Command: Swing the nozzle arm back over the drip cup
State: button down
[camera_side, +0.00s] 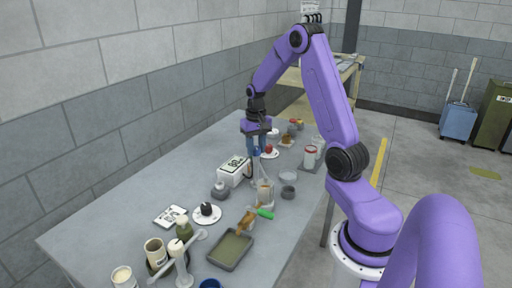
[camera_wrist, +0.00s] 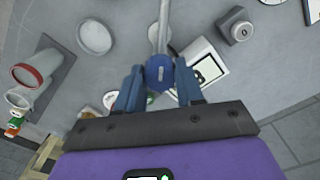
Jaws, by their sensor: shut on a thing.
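My gripper (camera_side: 256,144) is over the table's middle. In the wrist view its blue fingers (camera_wrist: 159,88) stand on either side of a blue faceted knob (camera_wrist: 159,72), shut on it. A grey rod (camera_wrist: 162,32), apparently the nozzle arm, runs from the knob to the top edge of that view. In the side view a thin grey rod (camera_side: 254,172) shows below the fingers, near a pale upright holder (camera_side: 265,193). A small dark grey cup (camera_side: 288,192) stands right of the holder; I cannot tell whether it is the drip cup. The nozzle tip cannot be made out.
A white labelled box (camera_side: 235,170) stands close left of the gripper, also in the wrist view (camera_wrist: 205,68). A shallow round dish (camera_side: 288,177) lies to the right. Plates (camera_side: 269,154) and jars (camera_side: 309,157) stand behind. A dark tray (camera_side: 230,250) lies in front.

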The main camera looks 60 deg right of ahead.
jog(key=shift+n, duration=0.3)
jog(key=n, duration=0.8)
jog(key=shift+n, duration=0.3)
dwell(0.4)
jog(key=c, duration=0.7)
grip_release()
notch_tip(320, 180, up, 18)
jog(key=shift+f, duration=0.25)
jog(key=shift+a, duration=0.1)
